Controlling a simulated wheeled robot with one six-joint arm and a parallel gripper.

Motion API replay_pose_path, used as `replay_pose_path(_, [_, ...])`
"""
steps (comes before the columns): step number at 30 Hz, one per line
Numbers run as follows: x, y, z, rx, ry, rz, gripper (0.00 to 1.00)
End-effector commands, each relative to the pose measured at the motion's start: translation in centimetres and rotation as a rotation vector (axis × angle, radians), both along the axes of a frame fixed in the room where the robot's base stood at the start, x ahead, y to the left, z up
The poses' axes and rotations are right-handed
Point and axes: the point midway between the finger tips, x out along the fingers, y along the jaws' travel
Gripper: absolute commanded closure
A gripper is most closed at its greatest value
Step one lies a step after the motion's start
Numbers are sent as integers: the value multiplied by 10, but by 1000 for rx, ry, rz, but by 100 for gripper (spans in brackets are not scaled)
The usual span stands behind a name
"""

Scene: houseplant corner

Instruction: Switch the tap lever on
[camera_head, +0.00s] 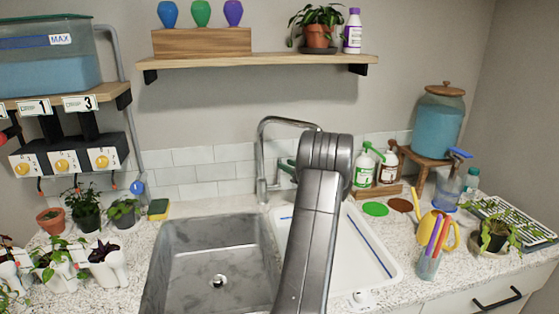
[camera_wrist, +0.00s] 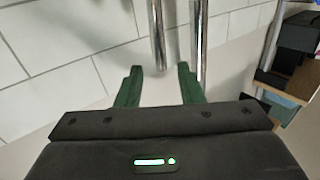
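The chrome tap (camera_head: 261,165) stands behind the sink, its spout arching to the right. In the head view my arm covers part of it, and I cannot make out the lever there. My gripper (camera_wrist: 159,72) shows in the wrist view with its two green fingers apart and nothing held. One chrome bar (camera_wrist: 157,30) comes down between the fingers from the top of that view, its end near the fingertips. A second chrome bar (camera_wrist: 199,38) passes by the right finger. I cannot tell which bar is the lever, or whether a finger touches either.
A steel sink basin (camera_head: 183,262) lies left of my arm and a white drainer tray (camera_head: 362,258) right of it. A sponge (camera_head: 158,209) lies behind the basin. Two pump bottles (camera_head: 364,168) stand right of the tap. A shelf (camera_head: 262,62) hangs above.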

Motion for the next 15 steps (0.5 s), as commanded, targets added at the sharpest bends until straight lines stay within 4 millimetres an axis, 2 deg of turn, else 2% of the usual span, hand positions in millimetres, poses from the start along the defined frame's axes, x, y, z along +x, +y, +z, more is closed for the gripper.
replay_pose_path(1, [8, 9, 1, -1, 1, 3, 66])
replay_pose_path(6, [25, 25, 0, 0, 0, 0, 66])
replay_pose_path(15, [35, 35, 0, -1, 1, -1, 66])
